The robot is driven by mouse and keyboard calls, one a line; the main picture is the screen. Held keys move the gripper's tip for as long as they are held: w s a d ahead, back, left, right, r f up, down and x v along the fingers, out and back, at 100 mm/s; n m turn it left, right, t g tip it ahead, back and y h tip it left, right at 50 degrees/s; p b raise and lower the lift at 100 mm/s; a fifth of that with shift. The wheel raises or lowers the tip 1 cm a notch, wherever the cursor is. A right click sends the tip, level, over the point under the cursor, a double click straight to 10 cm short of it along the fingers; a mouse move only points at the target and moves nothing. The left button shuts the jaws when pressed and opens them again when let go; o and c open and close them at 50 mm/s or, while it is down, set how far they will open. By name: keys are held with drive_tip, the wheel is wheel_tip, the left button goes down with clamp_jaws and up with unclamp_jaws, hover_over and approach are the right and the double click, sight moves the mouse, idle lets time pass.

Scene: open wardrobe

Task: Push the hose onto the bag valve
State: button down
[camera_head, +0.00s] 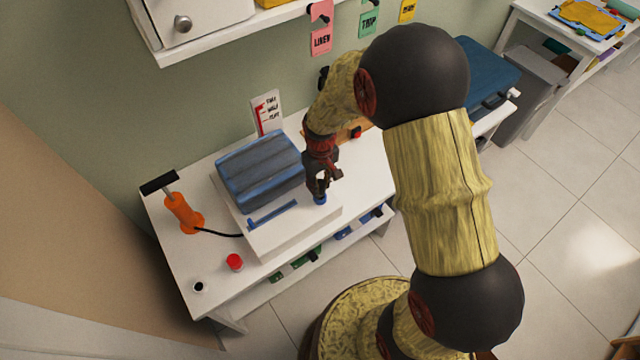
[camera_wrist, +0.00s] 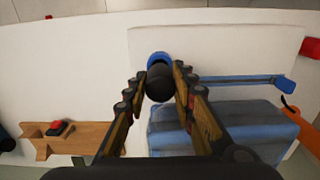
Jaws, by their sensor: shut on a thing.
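My gripper (camera_head: 321,192) points down over the front right part of the white raised board (camera_head: 262,241). In the wrist view its two fingers are shut on a short black cylinder (camera_wrist: 159,84). Whether this is the hose's end I cannot tell. A round blue piece (camera_wrist: 160,58) shows just beyond the cylinder, and in the head view it (camera_head: 320,199) is right below the fingertips. I cannot tell whether the two touch. The blue bag (camera_head: 258,172) lies on the board, left of my gripper. A black hose (camera_head: 220,234) runs from the orange pump (camera_head: 182,212) to the board's left edge.
A blue bar (camera_head: 272,214) lies in front of the bag. A red-topped jar (camera_head: 235,262) and a small dark-topped cup (camera_head: 198,287) stand at the table's front left. A wooden block (camera_wrist: 92,137) with a red piece (camera_wrist: 60,127) is near my gripper. A cabinet shelf (camera_head: 215,32) overhangs behind.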

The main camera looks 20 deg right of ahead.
sight(320, 183)
drive_tip(key=shift+f+b, duration=0.7)
drive_tip(key=shift+f, duration=0.75)
drive_tip(key=c, duration=1.5)
unclamp_jaws()
drive_tip(key=shift+o, duration=0.5)
wheel_tip(320, 183, up, 12)
drive_tip(key=s+r+m+t, duration=0.3)
drive_tip(key=s+r+t, duration=0.2)
drive_tip(key=s+r, duration=1.5)
drive_tip(key=shift+s+r+t, duration=0.15)
drive_tip(key=shift+r+t, duration=0.15)
drive_tip(key=shift+r, duration=0.55)
